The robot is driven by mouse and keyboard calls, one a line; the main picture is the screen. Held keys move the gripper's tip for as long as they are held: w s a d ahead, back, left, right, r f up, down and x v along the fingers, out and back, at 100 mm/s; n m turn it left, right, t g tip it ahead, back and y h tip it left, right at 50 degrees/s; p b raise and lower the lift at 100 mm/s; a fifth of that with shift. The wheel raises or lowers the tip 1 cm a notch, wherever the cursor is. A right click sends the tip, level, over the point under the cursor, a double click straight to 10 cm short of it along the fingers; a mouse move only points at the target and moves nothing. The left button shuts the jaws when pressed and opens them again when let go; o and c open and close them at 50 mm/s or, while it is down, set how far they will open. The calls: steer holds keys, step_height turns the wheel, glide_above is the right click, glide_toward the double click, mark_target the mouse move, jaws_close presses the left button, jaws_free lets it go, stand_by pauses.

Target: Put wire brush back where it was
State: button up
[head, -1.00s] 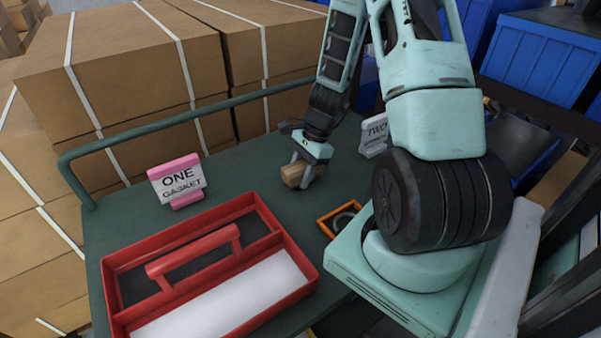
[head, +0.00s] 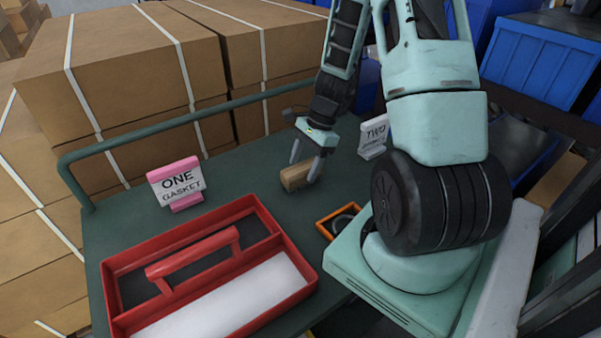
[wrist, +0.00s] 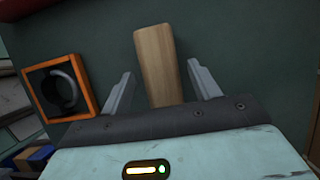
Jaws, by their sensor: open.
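The wire brush (head: 294,179) shows as a light wooden block lying on the green cart top, right of the pink sign. Its bristles are not visible. In the wrist view the wooden piece (wrist: 157,62) stands out between and beyond the two fingers. My gripper (head: 307,164) is open just above the brush, with its fingers apart on either side of it. In the wrist view both fingers of my gripper (wrist: 162,85) are clear of the wood, with gaps on both sides.
A red tray with a handle (head: 290,245) stands at the front left of the cart. An orange box holding a dark ring (head: 325,229) sits near my base. A pink sign "ONE GASKET" (head: 177,184) and a grey sign "TWO" (head: 374,138) stand behind. A green rail (head: 150,133) edges the back.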

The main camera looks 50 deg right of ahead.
steer(key=v, duration=0.8)
steer(key=shift+r, duration=0.1)
steer(key=w+a+r+n+g, duration=0.1)
steer(key=w+a+r+n, duration=0.15)
steer(key=a+n, duration=0.7)
steer(key=s+a+r+n+h, duration=0.1)
steer(key=s+a+n, duration=0.2)
steer(key=a, duration=0.4)
steer(key=s+a+r+n+h, duration=0.1)
steer(key=s+a+r+n, duration=0.1)
steer(key=a, duration=0.5)
steer(key=s+a+r+n+g, duration=0.1)
steer(key=s+a+n, duration=0.2)
steer(key=a+n, duration=0.3)
steer(key=shift+s+a+r+h, duration=0.4)
steer(key=shift+a, duration=0.3)
steer(key=s+a+r+n+h, duration=0.1)
steer(key=s+a+n, duration=0.4)
steer(key=s+n, duration=0.2)
steer(key=shift+s+n+t, duration=0.35)
steer(key=shift+n+t, duration=0.05)
steer(key=shift+n, duration=0.15)
steer(key=shift+a+r, duration=0.1)
